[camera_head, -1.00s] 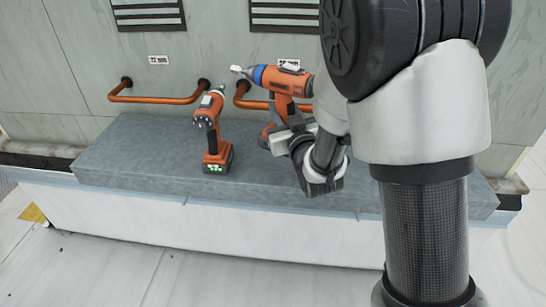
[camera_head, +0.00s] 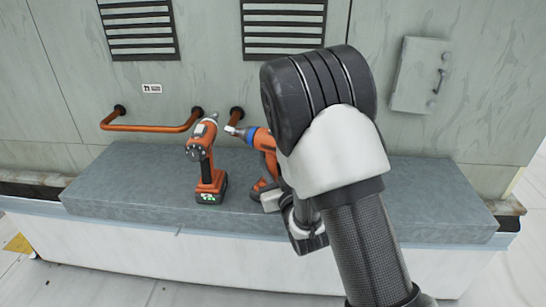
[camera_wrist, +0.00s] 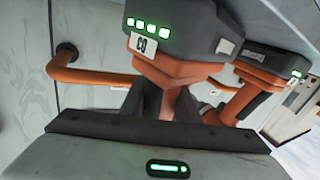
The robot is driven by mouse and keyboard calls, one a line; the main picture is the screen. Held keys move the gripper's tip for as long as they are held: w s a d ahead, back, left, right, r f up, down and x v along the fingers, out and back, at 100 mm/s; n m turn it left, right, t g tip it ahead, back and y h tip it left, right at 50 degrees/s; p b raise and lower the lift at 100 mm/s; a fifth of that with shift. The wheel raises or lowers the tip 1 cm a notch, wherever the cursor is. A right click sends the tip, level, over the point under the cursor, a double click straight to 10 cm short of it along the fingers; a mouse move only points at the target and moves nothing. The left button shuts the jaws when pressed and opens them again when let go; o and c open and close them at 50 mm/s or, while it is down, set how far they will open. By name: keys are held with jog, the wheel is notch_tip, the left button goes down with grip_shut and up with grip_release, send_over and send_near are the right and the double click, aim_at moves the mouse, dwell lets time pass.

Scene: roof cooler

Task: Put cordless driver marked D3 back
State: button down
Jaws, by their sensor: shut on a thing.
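An orange and black cordless driver with a blue ring (camera_head: 253,137) is in my gripper in the head view. Its battery base (camera_wrist: 178,22) fills the top of the wrist view, with lit green lights and an upside-down label reading D3. My gripper (camera_wrist: 150,100) is shut on its handle; the head view shows the gripper (camera_head: 278,198) partly hidden by my arm. The driver's nose points left. I cannot tell whether its base touches the ledge (camera_head: 130,185). A second orange driver (camera_head: 206,168) stands upright on the ledge just left; its base also shows in the wrist view (camera_wrist: 268,60).
Orange rail handles (camera_head: 150,127) stick out of the panelled wall behind the ledge, close to the drivers. A small label (camera_head: 152,88) is above the left rail. Vents (camera_head: 140,30) and a wall box (camera_head: 417,75) are higher up. The ledge's left and right ends are clear.

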dwell(0.4)
jog(key=c, duration=1.4)
grip_release()
jog(key=shift+f, duration=0.15)
jog(key=shift+o, duration=0.2)
jog(key=shift+s+d+r, duration=0.1)
jog(key=shift+r, duration=0.1)
jog(key=v, duration=0.9)
jog(key=shift+p+v, duration=1.4)
jog(key=shift+p, duration=2.9)
